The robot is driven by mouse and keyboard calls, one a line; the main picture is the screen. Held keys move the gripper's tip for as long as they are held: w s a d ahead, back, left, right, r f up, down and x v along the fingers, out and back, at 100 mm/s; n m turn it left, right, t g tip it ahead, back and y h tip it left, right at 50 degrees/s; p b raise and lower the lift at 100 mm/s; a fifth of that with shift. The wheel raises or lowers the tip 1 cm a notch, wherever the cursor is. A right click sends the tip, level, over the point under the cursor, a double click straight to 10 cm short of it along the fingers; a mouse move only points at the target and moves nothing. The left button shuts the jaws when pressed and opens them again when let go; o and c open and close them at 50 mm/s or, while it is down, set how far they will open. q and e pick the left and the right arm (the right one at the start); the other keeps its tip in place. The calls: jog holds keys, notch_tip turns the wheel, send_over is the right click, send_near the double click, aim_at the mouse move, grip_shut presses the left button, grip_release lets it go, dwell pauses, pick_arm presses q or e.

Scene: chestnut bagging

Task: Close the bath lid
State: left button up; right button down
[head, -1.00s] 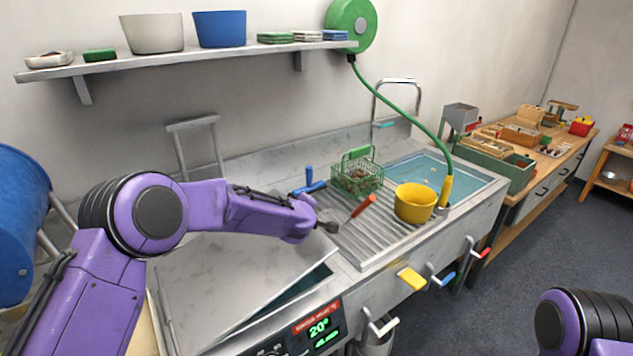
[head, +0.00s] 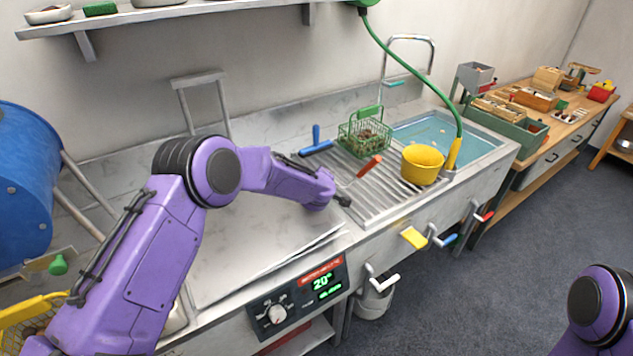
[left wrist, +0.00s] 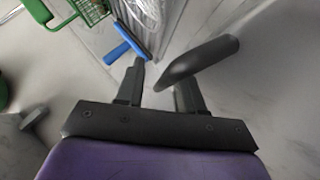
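The bath lid (head: 250,235) is a flat grey metal plate over the bath in the left part of the counter. It lies nearly flat, with a thin stepped line along its front right edge; I cannot tell if it is fully seated. My left gripper (head: 343,201) is at the lid's right side, beside the ribbed drainboard. In the left wrist view, the fingers of my left gripper (left wrist: 160,85) are apart. A dark rounded bar (left wrist: 205,60) crosses by the fingertips, its lower end between them; a firm grip is not visible. My right gripper is out of view.
The control panel (head: 298,296) is on the counter front below the lid. A red-handled tool (head: 370,166), a blue-handled tool (head: 316,148), a green wire basket (head: 365,135) and a yellow pot (head: 422,164) stand on or beside the drainboard (head: 375,195). A blue drum (head: 25,190) is at left.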

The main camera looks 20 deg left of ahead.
pick_arm(q)
jog(key=shift+f, duration=0.2)
jog(key=b+v, duration=0.2)
jog(key=v, duration=0.8)
jog(key=shift+s+d+r, duration=0.1)
jog(key=shift+s+r, duration=0.1)
jog(key=shift+s, duration=0.05)
jog(key=shift+c, duration=0.3)
